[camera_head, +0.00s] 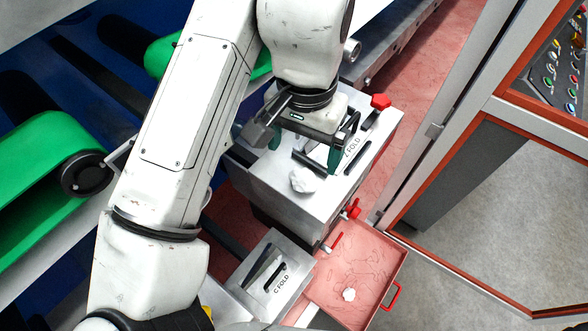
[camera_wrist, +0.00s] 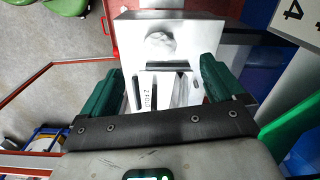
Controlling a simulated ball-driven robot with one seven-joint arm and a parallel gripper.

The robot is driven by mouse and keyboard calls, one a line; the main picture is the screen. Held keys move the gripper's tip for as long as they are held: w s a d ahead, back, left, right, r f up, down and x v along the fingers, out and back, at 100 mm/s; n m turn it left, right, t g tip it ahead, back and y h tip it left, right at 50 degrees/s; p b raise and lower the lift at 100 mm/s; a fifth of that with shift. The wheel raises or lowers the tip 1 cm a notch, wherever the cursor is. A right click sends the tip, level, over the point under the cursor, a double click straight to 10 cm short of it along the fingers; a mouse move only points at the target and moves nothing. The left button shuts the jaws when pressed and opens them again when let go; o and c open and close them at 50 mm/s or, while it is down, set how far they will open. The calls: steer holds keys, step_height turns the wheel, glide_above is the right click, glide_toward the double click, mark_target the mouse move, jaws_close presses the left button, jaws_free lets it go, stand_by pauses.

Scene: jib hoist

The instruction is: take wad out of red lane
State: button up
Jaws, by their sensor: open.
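A white crumpled wad (camera_head: 303,180) lies on the top of the grey box marked Z FOLD (camera_head: 345,190). It also shows in the wrist view (camera_wrist: 160,44), beyond the fingertips. A second, smaller white wad (camera_head: 348,294) lies in the shallow red tray (camera_head: 375,265). My gripper (camera_head: 305,152) is open above the box top, its green fingers apart and holding nothing. In the wrist view my gripper (camera_wrist: 161,75) spans the dark slots and the Z FOLD lettering. A reddish strip of floor (camera_head: 430,75) runs behind the box.
A smaller grey box marked C FOLD (camera_head: 262,280) stands left of the red tray. Red knobs (camera_head: 380,102) stick out from the Z FOLD box. A framed glass door (camera_head: 480,185) stands at right. Green belts (camera_head: 40,150) are at left.

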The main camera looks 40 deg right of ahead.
mark_target(303, 175)
step_height(303, 175, down, 4)
steer(key=shift+r, duration=0.2)
steer(key=shift+d+f+p, duration=0.15)
steer(key=shift+f+p, duration=0.3)
steer(key=shift+f, duration=2.35)
steer(key=shift+c, duration=0.4)
steer(key=c, duration=1)
